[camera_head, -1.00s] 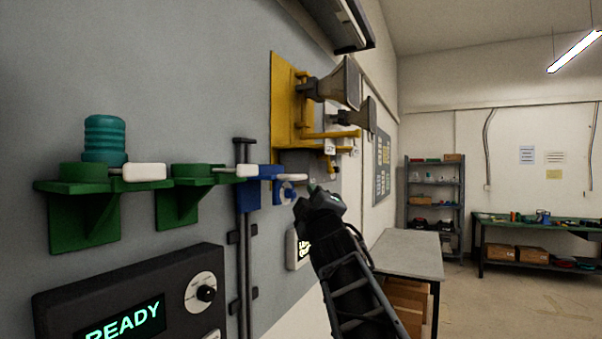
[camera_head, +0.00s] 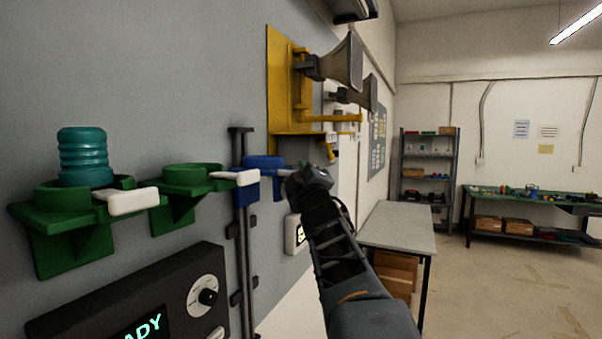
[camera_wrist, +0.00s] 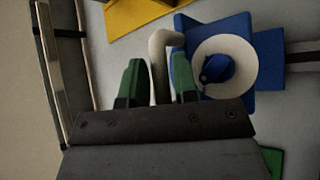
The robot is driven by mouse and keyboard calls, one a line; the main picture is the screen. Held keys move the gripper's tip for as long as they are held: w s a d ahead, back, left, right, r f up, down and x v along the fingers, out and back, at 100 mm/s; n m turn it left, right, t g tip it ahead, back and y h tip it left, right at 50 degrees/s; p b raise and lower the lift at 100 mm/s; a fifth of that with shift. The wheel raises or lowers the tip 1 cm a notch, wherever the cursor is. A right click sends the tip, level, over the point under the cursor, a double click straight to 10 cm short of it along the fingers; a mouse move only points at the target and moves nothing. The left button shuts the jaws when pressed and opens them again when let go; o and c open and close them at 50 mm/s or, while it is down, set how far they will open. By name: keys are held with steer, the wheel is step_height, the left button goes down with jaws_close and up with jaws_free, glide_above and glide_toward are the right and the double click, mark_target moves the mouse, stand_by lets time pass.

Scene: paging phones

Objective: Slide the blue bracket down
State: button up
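The blue bracket (camera_head: 265,163) sits high on the dark vertical rail (camera_head: 242,255) on the grey wall panel. In the wrist view the blue bracket (camera_wrist: 243,40) shows a white ring around a blue knob. A pale bent handle (camera_wrist: 162,58) sticks out beside it. My gripper (camera_head: 305,181) is at the bracket's right side in the head view. In the wrist view the green fingertips of my gripper (camera_wrist: 157,82) stand apart, one on each side of the handle. A narrow gap shows beside the handle, and I cannot see it pinched.
Two green brackets (camera_head: 70,218) (camera_head: 178,183) with white tabs are left of the rail. A teal ribbed cylinder (camera_head: 83,155) stands on the farther-left one. A yellow bracket (camera_head: 283,85) with horns is above right. A black control box (camera_head: 130,300) is below.

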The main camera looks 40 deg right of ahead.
steer(key=shift+c, duration=0.2)
jaws_close()
step_height(320, 180, down, 44)
steer(key=b, duration=4.5)
steer(key=shift+w+d, duration=0.1)
steer(key=shift+w, duration=0.05)
steer(key=shift+o, duration=0.2)
jaws_free()
steer(key=shift+r, duration=0.1)
